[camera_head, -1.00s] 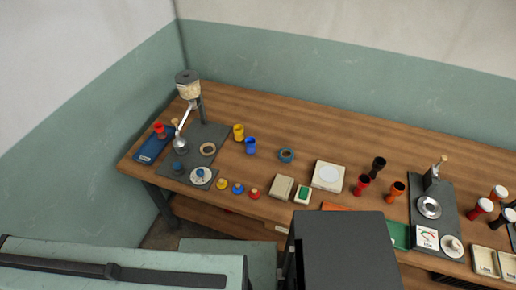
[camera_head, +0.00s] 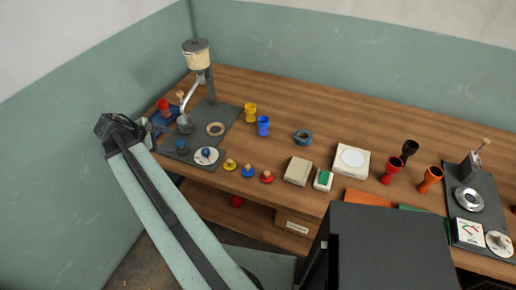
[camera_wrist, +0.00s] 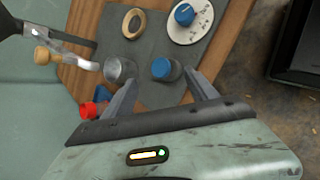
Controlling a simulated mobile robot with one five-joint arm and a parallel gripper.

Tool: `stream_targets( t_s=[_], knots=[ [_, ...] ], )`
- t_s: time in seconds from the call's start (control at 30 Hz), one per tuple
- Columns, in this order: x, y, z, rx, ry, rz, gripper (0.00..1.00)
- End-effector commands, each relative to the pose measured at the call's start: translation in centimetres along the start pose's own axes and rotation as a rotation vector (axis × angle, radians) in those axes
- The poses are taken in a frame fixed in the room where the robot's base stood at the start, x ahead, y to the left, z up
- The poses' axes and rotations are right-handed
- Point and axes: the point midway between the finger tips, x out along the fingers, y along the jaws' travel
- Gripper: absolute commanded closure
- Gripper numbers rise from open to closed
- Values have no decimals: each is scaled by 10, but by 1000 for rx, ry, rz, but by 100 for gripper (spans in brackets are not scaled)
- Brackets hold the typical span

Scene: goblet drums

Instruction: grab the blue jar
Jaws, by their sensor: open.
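A small jar with a round blue lid (camera_wrist: 165,68) stands on the grey board; it also shows in the head view (camera_head: 182,147), beside the metal cup. My gripper (camera_wrist: 162,82) is open in the wrist view. One finger is on each side of the blue-lidded jar in that picture; I cannot tell whether they reach its depth. Nothing is held. In the head view my gripper (camera_head: 150,130) is at the left end of the bench.
A metal cup (camera_wrist: 119,69) stands just left of the jar in the wrist view. A red goblet-shaped piece (camera_wrist: 92,109) is near the left finger. A white dial (camera_head: 206,156), a ring (camera_head: 215,129) and a hopper stand (camera_head: 197,54) share the board.

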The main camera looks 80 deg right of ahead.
Motion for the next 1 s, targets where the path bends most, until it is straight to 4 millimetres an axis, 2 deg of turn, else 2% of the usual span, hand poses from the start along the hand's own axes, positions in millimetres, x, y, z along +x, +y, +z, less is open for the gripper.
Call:
stream_targets(
  t_s=[0.03,0.1,0.2,0.3,0.33,0.43,0.57,0.73,0.87,1.0],
  knots=[
    [71,1,33,-58,-104,1,33],
    [123,9,94,-167,-241,-12,33],
    [174,9,168,-304,-396,-63,33],
    [198,5,217,-398,-491,-116,33],
    [202,5,227,-417,-509,-127,33],
    [206,4,244,-453,-538,-148,33],
    [207,5,248,-457,-541,-150,33],
    [225,4,257,-456,-540,-150,33],
    [227,4,260,-457,-539,-148,33],
    [240,1,267,-455,-539,-150,33]
  ],
)
